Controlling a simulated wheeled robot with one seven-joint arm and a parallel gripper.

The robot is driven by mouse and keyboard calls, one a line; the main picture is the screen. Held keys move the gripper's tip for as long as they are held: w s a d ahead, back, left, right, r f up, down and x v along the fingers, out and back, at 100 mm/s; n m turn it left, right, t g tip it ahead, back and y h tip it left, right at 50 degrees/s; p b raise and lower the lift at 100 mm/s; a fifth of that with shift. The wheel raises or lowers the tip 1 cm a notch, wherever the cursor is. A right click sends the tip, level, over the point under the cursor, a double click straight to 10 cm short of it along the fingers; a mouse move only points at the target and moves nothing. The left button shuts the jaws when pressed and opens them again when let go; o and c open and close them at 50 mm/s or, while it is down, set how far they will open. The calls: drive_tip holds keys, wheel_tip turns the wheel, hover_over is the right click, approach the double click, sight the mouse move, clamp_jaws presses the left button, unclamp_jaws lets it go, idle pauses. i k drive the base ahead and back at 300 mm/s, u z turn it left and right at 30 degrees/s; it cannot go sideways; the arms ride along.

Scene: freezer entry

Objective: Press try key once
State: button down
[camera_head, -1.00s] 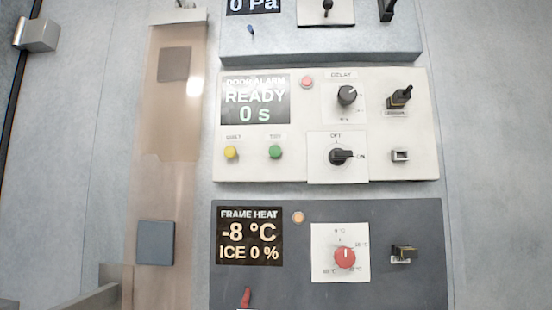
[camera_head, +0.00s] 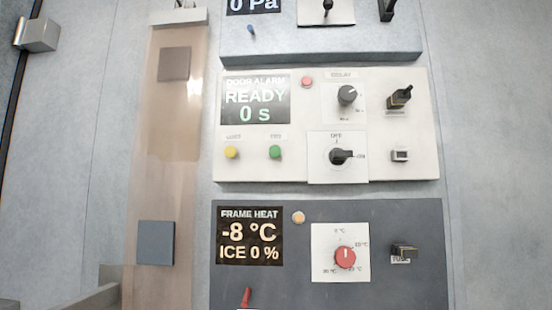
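The white door alarm panel (camera_head: 300,174) is in the middle of the view. Its display (camera_head: 255,99) reads "DOOR ALARM READY 0 s". Below the display are a yellow button (camera_head: 231,152) and a green button (camera_head: 275,152). Each has a small label above it that is too blurred to read surely, so I cannot tell which one is the try key. Both buttons stand out from the panel with nothing touching them. My gripper is not in view.
The door alarm panel also has a red lamp (camera_head: 307,82), two black knobs and a black switch (camera_head: 399,96). A dark frame heat panel (camera_head: 300,284) is below, another panel (camera_head: 320,47) above. A translucent strip (camera_head: 160,110) hangs left; a grey metal piece (camera_head: 97,299) shows lower left.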

sight(274, 151)
drive_tip(key=k, duration=0.5)
drive_tip(key=z, duration=0.7)
drive_tip(key=k, duration=0.95)
drive_tip(key=u, duration=0.3)
drive_tip(key=i, duration=1)
drive_tip(key=z, duration=0.05)
